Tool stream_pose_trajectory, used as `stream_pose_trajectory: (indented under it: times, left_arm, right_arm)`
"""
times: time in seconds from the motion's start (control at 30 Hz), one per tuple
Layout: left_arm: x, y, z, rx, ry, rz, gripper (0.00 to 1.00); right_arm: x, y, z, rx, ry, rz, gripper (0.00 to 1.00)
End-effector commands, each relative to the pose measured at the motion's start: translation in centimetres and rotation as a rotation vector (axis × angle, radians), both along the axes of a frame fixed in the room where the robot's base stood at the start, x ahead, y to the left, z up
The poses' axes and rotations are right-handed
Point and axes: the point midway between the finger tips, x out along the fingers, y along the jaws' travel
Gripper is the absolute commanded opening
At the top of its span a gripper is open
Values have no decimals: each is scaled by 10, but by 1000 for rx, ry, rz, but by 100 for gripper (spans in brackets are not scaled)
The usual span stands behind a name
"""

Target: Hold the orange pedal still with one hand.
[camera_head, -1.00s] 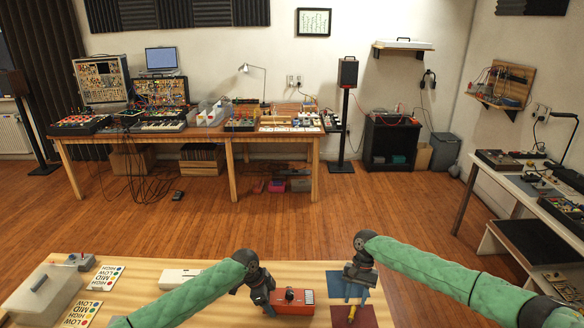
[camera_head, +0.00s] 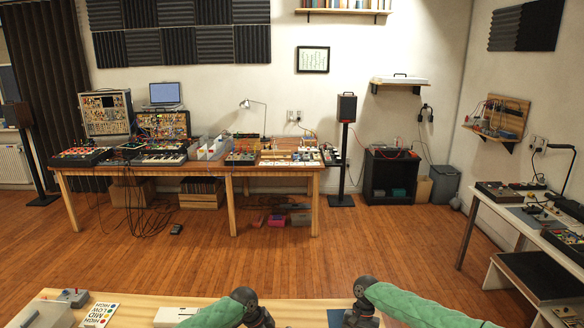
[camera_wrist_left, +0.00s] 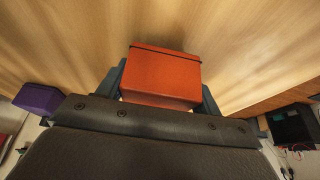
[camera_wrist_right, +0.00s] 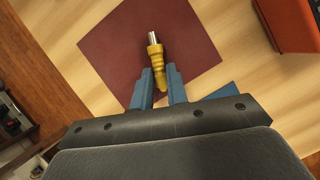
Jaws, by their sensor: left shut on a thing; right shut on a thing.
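The orange pedal (camera_wrist_left: 163,72) sits between the fingers of my left gripper (camera_wrist_left: 164,84) in the left wrist view. The fingers are shut on its two sides. An orange-red box edge, likely the same pedal, shows at the top right of the right wrist view (camera_wrist_right: 294,24). My right gripper (camera_wrist_right: 160,72) is shut on a yellow plug (camera_wrist_right: 155,60) with a metal tip, over a dark red mat (camera_wrist_right: 110,48). I cannot tell whether the plug touches the mat. The head view cuts off both grippers and the pedal.
A blue mat (camera_wrist_right: 221,90) lies beside the dark red one. A purple block (camera_wrist_left: 38,98) shows left in the left wrist view. Label cards (camera_head: 98,315), a grey box with a knob (camera_head: 73,297) and a white box (camera_head: 175,316) stand at the table's left.

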Motion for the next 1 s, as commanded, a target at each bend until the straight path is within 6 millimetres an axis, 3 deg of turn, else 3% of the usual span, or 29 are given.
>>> stream_pose_trajectory:
  times: [1.0]
  left_arm:
    - [0, 0, 0, 0, 0, 0, 38]
  right_arm:
    - [0, 0, 44, 0, 0, 1, 0]
